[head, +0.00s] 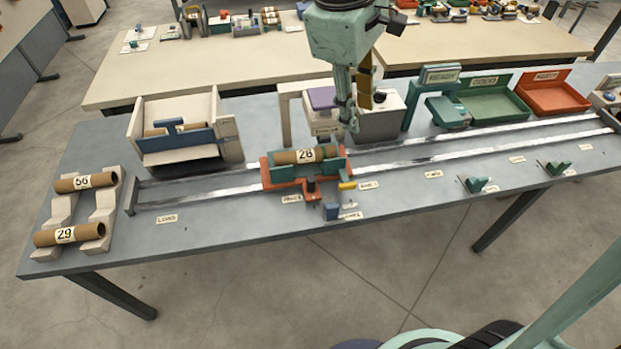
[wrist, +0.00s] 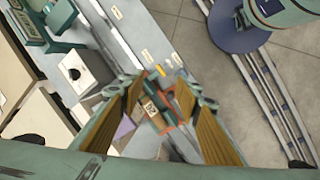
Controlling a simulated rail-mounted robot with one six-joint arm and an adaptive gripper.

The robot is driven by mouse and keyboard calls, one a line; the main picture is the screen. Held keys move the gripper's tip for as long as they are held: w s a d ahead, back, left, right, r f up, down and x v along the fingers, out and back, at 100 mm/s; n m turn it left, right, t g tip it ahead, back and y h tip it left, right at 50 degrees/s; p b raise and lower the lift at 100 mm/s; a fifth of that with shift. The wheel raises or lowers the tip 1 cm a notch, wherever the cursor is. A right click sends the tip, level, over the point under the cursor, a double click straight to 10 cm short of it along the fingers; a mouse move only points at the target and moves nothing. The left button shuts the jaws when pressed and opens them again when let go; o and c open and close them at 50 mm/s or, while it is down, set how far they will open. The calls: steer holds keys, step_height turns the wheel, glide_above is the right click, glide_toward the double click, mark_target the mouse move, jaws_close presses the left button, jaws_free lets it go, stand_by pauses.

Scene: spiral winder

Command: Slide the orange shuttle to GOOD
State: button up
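The orange shuttle (head: 268,177) sits on the two silver rails left of the table's middle. It carries a brown tube marked 28 (head: 291,157) between green side pieces. An orange tab and dark knob show at its front. My gripper (head: 352,122) hangs above the table, to the right of and behind the shuttle. In the wrist view, its gold-padded fingers (wrist: 160,88) are spread with nothing held. The shuttle (wrist: 170,126) and tube (wrist: 149,107) show between the fingers, partly hidden.
A yellow piece (head: 347,186) and a blue block (head: 331,211) stand by the shuttle's front. Two green stops (head: 477,184) (head: 556,168) stand farther right along the front. A green arch (head: 411,101), green bin (head: 491,106) and red bin (head: 552,98) stand behind the rails. The rails right of the shuttle look clear.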

steer(key=w+a+f+n+h+p, duration=0.1)
steer(key=w+a+f+n, duration=0.35)
steer(key=a+f, duration=0.35)
steer(key=n+h+p, duration=0.1)
steer(key=n, duration=0.3)
glide_toward(310, 179)
steer(key=r, duration=0.1)
steer(key=a+r, duration=0.1)
steer(key=shift+w+a+r+g, duration=0.25)
steer(key=shift+w+r+g, duration=0.05)
steer(key=shift+r+g, duration=0.1)
steer(key=shift+f, duration=0.15)
steer(key=shift+d+b+x, duration=0.2)
steer(key=shift+b+x, duration=0.6)
steer(key=shift+x, duration=5.95)
steer(key=shift+c, duration=0.2)
jaws_close()
